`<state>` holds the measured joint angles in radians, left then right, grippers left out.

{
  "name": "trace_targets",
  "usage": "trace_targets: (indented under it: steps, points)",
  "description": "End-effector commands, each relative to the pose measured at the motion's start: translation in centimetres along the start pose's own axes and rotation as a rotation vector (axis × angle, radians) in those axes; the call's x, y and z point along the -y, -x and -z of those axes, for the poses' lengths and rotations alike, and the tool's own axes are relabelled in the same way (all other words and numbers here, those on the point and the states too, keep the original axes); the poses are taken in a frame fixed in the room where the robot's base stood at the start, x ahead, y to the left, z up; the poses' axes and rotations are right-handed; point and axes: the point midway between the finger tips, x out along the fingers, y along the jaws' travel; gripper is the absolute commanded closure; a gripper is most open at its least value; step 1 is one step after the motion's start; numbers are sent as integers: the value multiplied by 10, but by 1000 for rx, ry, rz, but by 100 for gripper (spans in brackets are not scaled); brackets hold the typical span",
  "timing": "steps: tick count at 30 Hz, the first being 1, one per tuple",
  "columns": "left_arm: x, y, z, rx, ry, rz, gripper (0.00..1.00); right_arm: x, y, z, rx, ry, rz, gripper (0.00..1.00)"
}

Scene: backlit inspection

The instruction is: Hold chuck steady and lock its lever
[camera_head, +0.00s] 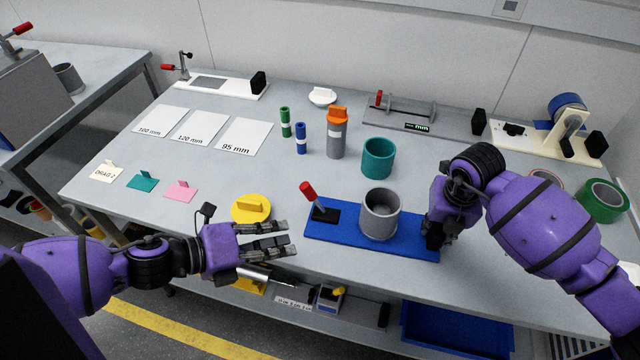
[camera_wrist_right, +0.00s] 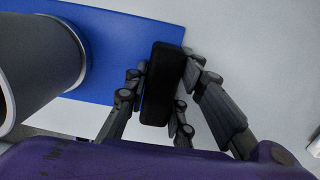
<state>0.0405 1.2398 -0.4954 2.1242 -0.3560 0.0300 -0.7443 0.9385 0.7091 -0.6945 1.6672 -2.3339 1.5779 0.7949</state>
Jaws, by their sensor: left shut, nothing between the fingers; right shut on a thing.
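The chuck is a blue base plate (camera_head: 345,238) with a grey hollow cylinder (camera_head: 380,218) on it, upright on the table. Its lever (camera_head: 308,192) has a red grip and rises tilted from a black block at the plate's left end. My right gripper (camera_head: 435,238) is at the plate's right end. In the right wrist view my right gripper (camera_wrist_right: 160,95) is shut on a black upright block (camera_wrist_right: 163,85) at the edge of the blue plate (camera_wrist_right: 125,45). My left gripper (camera_head: 288,238) is shut and empty, left of the plate and below the lever, apart from both.
A yellow disc (camera_head: 251,209) lies just behind my left gripper. A teal cup (camera_head: 378,158) and a grey cylinder with an orange top (camera_head: 337,138) stand behind the chuck. Green tape (camera_head: 604,201) lies at the right. The table's front edge runs close below the plate.

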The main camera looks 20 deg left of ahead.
Motion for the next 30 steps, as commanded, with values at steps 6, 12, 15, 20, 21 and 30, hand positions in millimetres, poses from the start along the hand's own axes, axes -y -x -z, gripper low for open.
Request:
trace_targets:
  steps: [6,12,15,20,21,30]
  points:
    - [-1,0,0,-1,0,0,100,1,-4,3,-9,0,2,100]
    - [-1,0,0,-1,0,-1,100,1,-3,3,-8,0,2,68]
    - [-1,0,0,-1,0,0,100,0,-3,3,-7,0,2,55]
    - [0,0,0,0,0,0,100,0,-2,1,-4,0,1,55]
    - [0,0,0,0,0,0,100,0,-1,1,-3,0,1,55]
    - [0,0,0,0,-1,0,100,0,22,-1,2,2,0,55]
